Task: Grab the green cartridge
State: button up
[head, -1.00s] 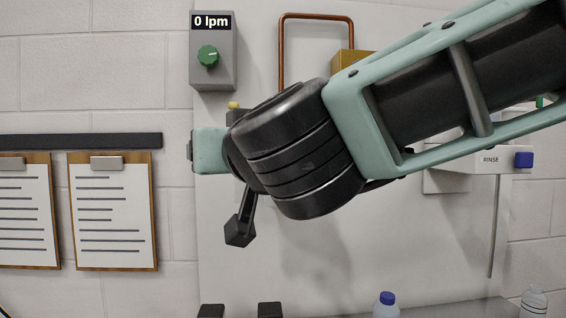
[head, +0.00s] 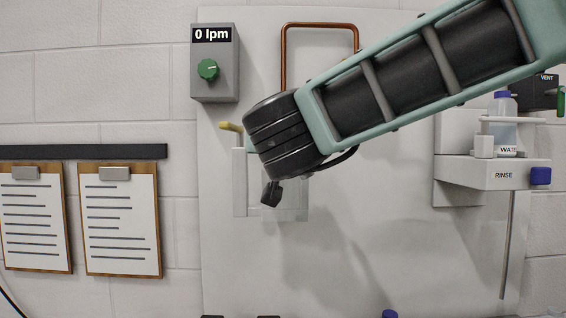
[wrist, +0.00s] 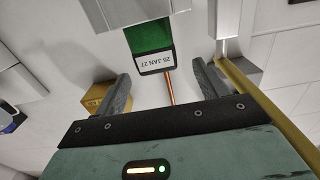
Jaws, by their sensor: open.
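The green cartridge (wrist: 150,38) shows in the wrist view at the top centre, with a white end label reading "25 JAN 27" upside down. It sticks out from a pale grey housing (wrist: 118,10). My gripper (wrist: 162,82) is open and empty, its two dark fingers apart below the label, one to each side of the cartridge's line. The label end looks close to the space between the fingertips; I cannot tell the remaining depth. In the head view my arm hides the cartridge and most of the gripper.
A yellow lever (wrist: 240,92) runs close by the right finger; its end also shows in the head view (head: 231,127). A copper pipe (head: 284,60) and a grey box with a green knob (head: 208,69) are above. A rinse shelf (head: 490,172) stands at right. Clipboards hang left.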

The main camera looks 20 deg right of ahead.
jog(key=p+x, duration=0.3)
jog(key=x, duration=0.4)
jog(key=shift+w+d+f, duration=0.15)
jog(key=shift+d, duration=0.1)
jog(key=c, duration=1.5)
jog(key=shift+c, duration=0.2)
